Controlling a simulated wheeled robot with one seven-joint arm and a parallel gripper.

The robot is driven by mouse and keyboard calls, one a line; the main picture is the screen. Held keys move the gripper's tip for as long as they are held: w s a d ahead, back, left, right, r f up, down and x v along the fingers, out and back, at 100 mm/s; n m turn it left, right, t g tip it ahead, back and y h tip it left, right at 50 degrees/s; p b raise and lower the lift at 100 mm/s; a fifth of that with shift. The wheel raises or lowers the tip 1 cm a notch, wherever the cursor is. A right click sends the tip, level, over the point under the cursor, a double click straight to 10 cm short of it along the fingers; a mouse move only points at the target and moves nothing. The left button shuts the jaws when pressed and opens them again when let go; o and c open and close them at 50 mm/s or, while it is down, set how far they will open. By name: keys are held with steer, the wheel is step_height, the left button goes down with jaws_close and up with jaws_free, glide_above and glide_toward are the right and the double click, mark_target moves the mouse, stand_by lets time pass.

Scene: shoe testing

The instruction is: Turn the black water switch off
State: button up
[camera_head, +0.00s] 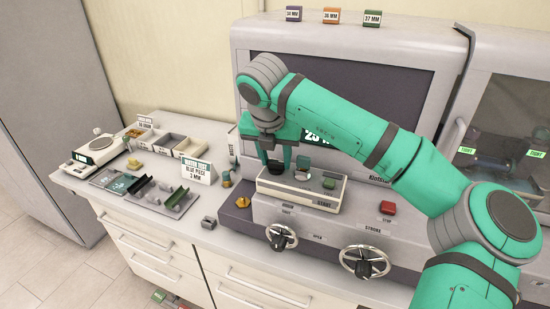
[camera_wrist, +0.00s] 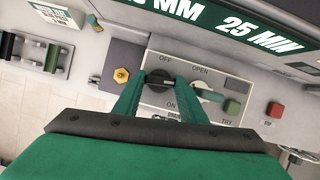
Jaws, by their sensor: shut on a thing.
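The black water switch (camera_wrist: 158,80) is a round dark knob on a pale control panel (camera_wrist: 150,98). "OFF" is printed above it and "ON" below it in the wrist view. My gripper (camera_wrist: 158,84) has one green finger on each side of the knob and is shut on it. In the head view my gripper (camera_head: 276,158) reaches down from above to the left part of the panel (camera_head: 300,193). The fingers hide parts of the knob's sides, and I cannot tell exactly where it points.
Right of the knob are a second switch (camera_wrist: 207,84) under "OPEN", a green button (camera_wrist: 232,107) and a red stop button (camera_wrist: 275,110). A yellow knob (camera_wrist: 121,75) lies left. Two handwheels (camera_head: 365,261) project below. A display screen (camera_head: 400,95) stands behind.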

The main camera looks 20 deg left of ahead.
steer(key=n+y, duration=0.1)
steer(key=n, duration=0.3)
steer(key=shift+w+d+y, duration=0.1)
steer(key=shift+d+y, duration=0.1)
steer(key=shift+y, duration=0.2)
steer(key=n+g+y, duration=0.1)
steer(key=n, duration=0.3)
steer(key=shift+w, duration=0.1)
steer(key=n+g, duration=0.1)
steer(key=n, duration=0.1)
steer(key=n+y, duration=0.1)
steer(key=n, duration=0.1)
steer(key=shift+w+d+g, duration=0.1)
steer(key=shift+g, duration=0.3)
steer(key=shift+w+n+g, duration=0.1)
steer(key=shift+n+g, duration=0.6)
steer(key=shift+n, duration=1.4)
steer(key=o, duration=0.8)
steer(key=v, duration=1.1)
steer(key=shift+d+f, duration=0.15)
steer(key=shift+d, duration=0.05)
